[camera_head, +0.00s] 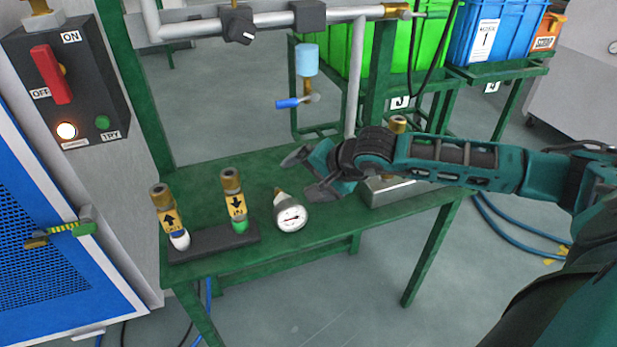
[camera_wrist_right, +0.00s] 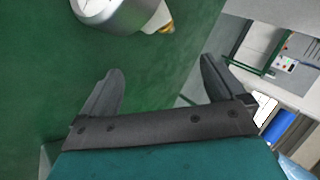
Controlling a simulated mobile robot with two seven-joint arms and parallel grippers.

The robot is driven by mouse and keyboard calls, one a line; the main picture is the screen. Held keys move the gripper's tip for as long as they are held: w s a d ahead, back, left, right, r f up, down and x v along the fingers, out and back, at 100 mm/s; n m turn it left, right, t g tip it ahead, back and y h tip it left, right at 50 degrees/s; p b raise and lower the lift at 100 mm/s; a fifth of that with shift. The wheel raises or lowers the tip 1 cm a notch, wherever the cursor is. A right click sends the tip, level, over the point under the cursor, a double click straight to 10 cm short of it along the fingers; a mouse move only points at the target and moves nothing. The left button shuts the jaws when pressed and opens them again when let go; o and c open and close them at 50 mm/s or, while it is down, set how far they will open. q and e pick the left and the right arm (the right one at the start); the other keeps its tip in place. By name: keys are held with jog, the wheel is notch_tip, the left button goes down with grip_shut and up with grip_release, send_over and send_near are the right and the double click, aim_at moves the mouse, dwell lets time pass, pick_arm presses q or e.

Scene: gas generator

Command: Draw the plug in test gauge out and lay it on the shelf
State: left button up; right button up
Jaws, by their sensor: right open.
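The test gauge (camera_head: 291,216) has a round white dial and a brass stem, and lies on the green shelf (camera_head: 330,228). It also shows at the top of the right wrist view (camera_wrist_right: 122,14), its brass end pointing right. My right gripper (camera_head: 297,175) is open and empty, just above and right of the gauge, apart from it. In the right wrist view its two fingers (camera_wrist_right: 160,85) stand wide apart with nothing between them. My left gripper is not in view.
Two brass-topped cylinders with yellow arrow labels (camera_head: 170,215) (camera_head: 234,198) stand in a dark block (camera_head: 213,243) left of the gauge. A grey block with a brass fitting (camera_head: 400,190) sits behind my right arm. Overhead pipe (camera_head: 270,19) carries a valve with a blue handle (camera_head: 287,103).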

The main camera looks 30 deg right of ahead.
jog(key=shift+s+f, duration=0.1)
jog(key=shift+f, duration=0.1)
jog(key=p+v, duration=0.2)
jog(key=v, duration=1.1)
jog(key=shift+r, duration=0.1)
dwell(0.3)
